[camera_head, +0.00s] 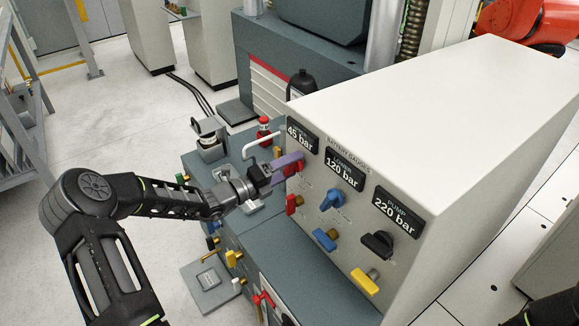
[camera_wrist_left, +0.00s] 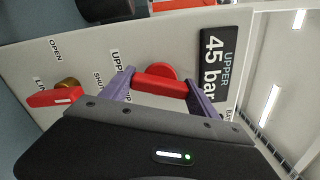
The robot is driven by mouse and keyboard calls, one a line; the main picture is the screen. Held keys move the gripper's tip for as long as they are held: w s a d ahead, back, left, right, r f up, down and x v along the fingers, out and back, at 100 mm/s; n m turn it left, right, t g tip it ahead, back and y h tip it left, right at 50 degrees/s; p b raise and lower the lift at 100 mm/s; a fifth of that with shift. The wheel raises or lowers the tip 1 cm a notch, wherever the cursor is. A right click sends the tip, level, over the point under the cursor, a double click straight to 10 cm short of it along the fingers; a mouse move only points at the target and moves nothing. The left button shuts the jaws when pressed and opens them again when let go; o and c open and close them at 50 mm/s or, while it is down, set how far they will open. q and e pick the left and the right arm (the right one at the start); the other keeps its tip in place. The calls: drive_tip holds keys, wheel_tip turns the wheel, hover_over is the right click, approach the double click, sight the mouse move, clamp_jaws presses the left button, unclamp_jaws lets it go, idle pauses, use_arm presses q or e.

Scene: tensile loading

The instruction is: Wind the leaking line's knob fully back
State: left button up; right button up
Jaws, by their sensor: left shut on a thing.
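My left gripper (camera_head: 283,168) has its purple fingers on the red knob (camera_head: 297,167) under the upper gauge (camera_head: 300,135), which reads 45 bar. In the left wrist view the fingers (camera_wrist_left: 161,90) stand at the two ends of the red knob's bar (camera_wrist_left: 160,84), shut on it. The lower gauge (camera_head: 344,164) reads 120 bar, with a blue knob (camera_head: 333,200) below it. The pump gauge (camera_head: 398,212) reads 220 bar, with a black knob (camera_head: 377,244) below it. My right gripper is not in view.
Below the knobs sit a red lever (camera_head: 292,204), a blue lever (camera_head: 325,240) and a yellow lever (camera_head: 365,282). The red lever also shows in the wrist view (camera_wrist_left: 55,97). A white bent pipe (camera_head: 262,140) and a red-capped fitting (camera_head: 264,128) stand just behind my gripper.

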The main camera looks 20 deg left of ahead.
use_arm(q)
drive_tip(key=c, duration=0.3)
